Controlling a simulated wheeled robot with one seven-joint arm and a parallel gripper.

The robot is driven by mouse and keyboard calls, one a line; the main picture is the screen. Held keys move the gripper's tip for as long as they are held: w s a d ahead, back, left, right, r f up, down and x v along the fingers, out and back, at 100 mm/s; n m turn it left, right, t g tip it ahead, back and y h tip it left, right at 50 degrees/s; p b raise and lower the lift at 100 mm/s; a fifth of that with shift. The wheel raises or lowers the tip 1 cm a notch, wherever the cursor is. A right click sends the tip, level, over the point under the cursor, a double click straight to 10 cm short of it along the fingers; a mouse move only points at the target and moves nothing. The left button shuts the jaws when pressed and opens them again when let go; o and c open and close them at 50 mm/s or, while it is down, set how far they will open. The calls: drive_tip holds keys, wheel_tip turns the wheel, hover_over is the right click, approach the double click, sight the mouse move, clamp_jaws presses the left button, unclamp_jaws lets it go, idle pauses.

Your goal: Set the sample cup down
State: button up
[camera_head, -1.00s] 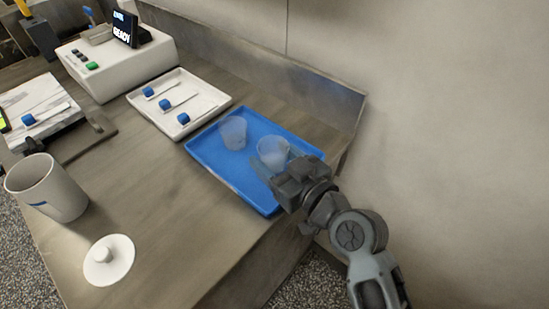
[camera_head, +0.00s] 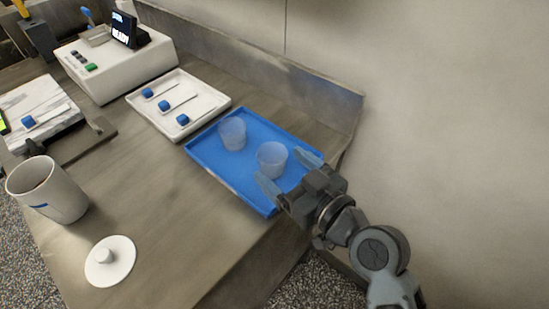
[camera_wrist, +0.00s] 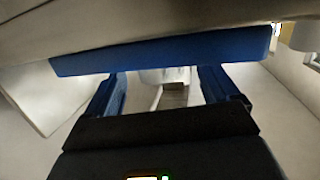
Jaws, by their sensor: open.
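Two clear, frosted sample cups stand upright on the blue tray (camera_head: 225,173) in the head view. One cup (camera_head: 272,158) is nearest my gripper, and the other cup (camera_head: 232,133) stands farther back to the left. My gripper (camera_head: 288,174) is open and empty. Its blue fingertips are spread just to the lower right of the nearer cup, apart from it as far as I can tell. The wrist view shows both fingers (camera_wrist: 160,88) spread, with a pale shape between them that is too unclear to name.
A white tray (camera_head: 150,120) with several blue-headed spoons lies left of the blue tray. Behind it is a white instrument (camera_head: 120,65) with a display. A white mug-like jar (camera_head: 60,195) and a round lid (camera_head: 109,262) are at left. A wall bounds the right side.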

drive_tip(key=b+v, duration=0.1)
drive_tip(key=v, duration=0.7)
drive_tip(key=shift+r, duration=0.15)
drive_tip(key=s+d+f+m+t+h, duration=0.1)
drive_tip(key=s+d+f+m+h, duration=0.25)
drive_tip(key=s+d, duration=0.3)
drive_tip(key=s+d+f+m+t+h, duration=0.1)
drive_tip(key=s+d+f+m+h, duration=0.3)
drive_tip(key=s, duration=0.3)
drive_tip(key=s+d+r+h, duration=0.1)
drive_tip(key=s+d+r, duration=0.1)
drive_tip(key=s, duration=0.5)
drive_tip(key=s+d+r+h, duration=0.2)
drive_tip(key=s+r, duration=0.3)
drive_tip(key=s, duration=0.3)
drive_tip(key=shift+d+r, duration=0.2)
drive_tip(key=shift+d, duration=0.5)
drive_tip(key=shift+a+m, duration=0.1)
drive_tip(key=shift+m, duration=0.15)
